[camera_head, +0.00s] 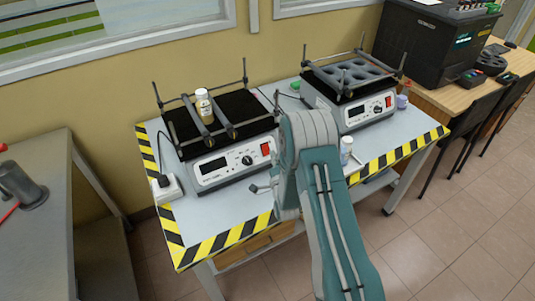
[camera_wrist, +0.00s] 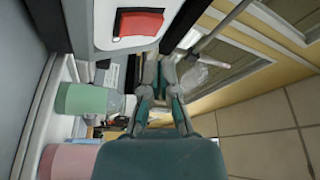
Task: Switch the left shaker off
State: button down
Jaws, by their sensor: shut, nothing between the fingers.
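The left shaker (camera_head: 228,165) stands on the striped-edge table, with a black top, a dial and a red switch (camera_head: 265,149) at the right end of its front panel. A small white-capped bottle (camera_head: 204,106) stands between its bars. My gripper (camera_head: 258,188) is low in front of the panel, below the red switch, shut and empty. In the wrist view, a red switch (camera_wrist: 138,23) on a pale panel is large at the top, and my shut fingers (camera_wrist: 160,58) are just below it, apparently apart from it. The switch's on or off position cannot be told.
A second shaker (camera_head: 355,97) with a round-holed tray stands to the right. A white bottle (camera_head: 346,150) stands in front of it, close to my arm. A white power socket (camera_head: 167,188) sits at the table's left edge. Green (camera_wrist: 82,98) and pink (camera_wrist: 70,162) round things show in the wrist view.

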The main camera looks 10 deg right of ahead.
jog(key=shift+s+d+r, duration=0.2)
jog(key=shift+s+r, duration=0.25)
jog(key=shift+s, duration=0.15)
jog(key=shift+s+d+r, duration=0.2)
jog(key=shift+s+r, duration=0.25)
jog(key=shift+s, duration=0.1)
jog(key=s+r+n+g, duration=0.3)
jog(key=r, duration=0.6)
jog(key=s+r+n+g, duration=0.3)
jog(key=r+g, duration=0.1)
jog(key=r, duration=0.6)
jog(key=s+r+n+g, duration=0.3)
jog(key=s, duration=1.1)
jog(key=s+r+n+g, duration=0.2)
jog(key=s+n+g, duration=0.1)
jog(key=s, duration=1.1)
jog(key=shift+s+a+r+n+g, duration=0.2)
jog(key=shift+s+r+n+g, duration=0.1)
jog(key=shift+r+n+g, duration=0.15)
